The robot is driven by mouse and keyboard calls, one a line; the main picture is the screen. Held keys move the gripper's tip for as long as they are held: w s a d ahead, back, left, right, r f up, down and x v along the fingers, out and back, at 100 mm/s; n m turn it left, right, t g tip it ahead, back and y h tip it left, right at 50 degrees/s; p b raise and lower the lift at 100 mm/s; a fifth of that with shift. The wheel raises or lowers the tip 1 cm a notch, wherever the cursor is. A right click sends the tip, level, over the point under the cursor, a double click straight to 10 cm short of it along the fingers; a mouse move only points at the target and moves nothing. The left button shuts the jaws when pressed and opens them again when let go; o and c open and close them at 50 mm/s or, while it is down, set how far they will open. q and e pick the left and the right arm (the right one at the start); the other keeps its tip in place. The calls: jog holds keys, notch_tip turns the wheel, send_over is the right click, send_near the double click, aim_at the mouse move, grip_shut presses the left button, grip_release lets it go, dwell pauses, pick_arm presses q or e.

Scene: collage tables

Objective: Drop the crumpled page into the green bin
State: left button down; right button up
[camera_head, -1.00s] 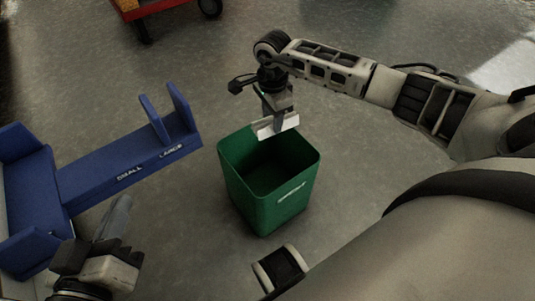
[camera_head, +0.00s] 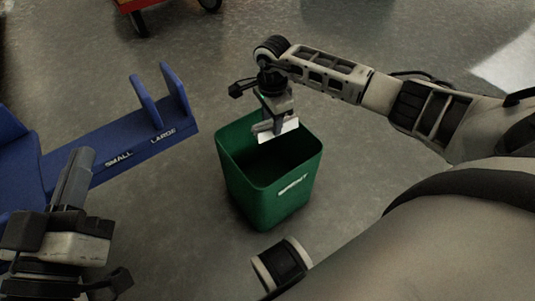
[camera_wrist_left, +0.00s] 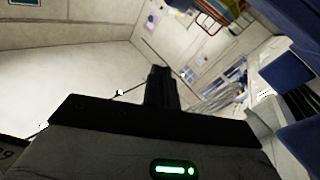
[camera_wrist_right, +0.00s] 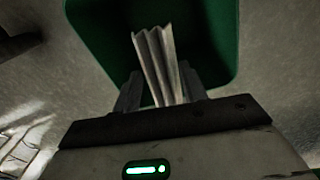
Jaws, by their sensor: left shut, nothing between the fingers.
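The crumpled page (camera_head: 287,133) is white and pleated. It is at my right gripper (camera_head: 275,123), above the opening of the green bin (camera_head: 279,204). In the right wrist view the page (camera_wrist_right: 155,62) stands between the two fingers of my right gripper (camera_wrist_right: 161,92), with the green bin wall (camera_wrist_right: 105,45) behind. Whether the fingers press on it is unclear. My left gripper (camera_head: 75,174) is shut and empty, in front of the blue holder at left. It also shows in the left wrist view (camera_wrist_left: 160,85), pointing away from the bin.
A blue holder (camera_head: 120,170) labelled SMALL and LARGE stands left of the bin. A red wheeled cart (camera_head: 135,8) is at the top left. Grey floor around the bin is clear.

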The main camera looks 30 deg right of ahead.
jog(key=o, duration=0.5)
jog(key=shift+r, duration=0.15)
notch_tip(320, 180, up, 6)
jog(key=p, duration=0.3)
jog(key=shift+r, duration=0.25)
pick_arm(q)
jog(key=f+g+p, duration=0.1)
jog(key=s+f+g+y+p, duration=0.1)
jog(key=f, duration=0.1)
jog(key=s+f+n+g+y, duration=0.1)
jog(key=shift+f+p, duration=0.25)
jog(key=shift+p, duration=0.15)
pick_arm(e)
notch_tip(320, 180, up, 9)
jog(key=shift+r, duration=0.15)
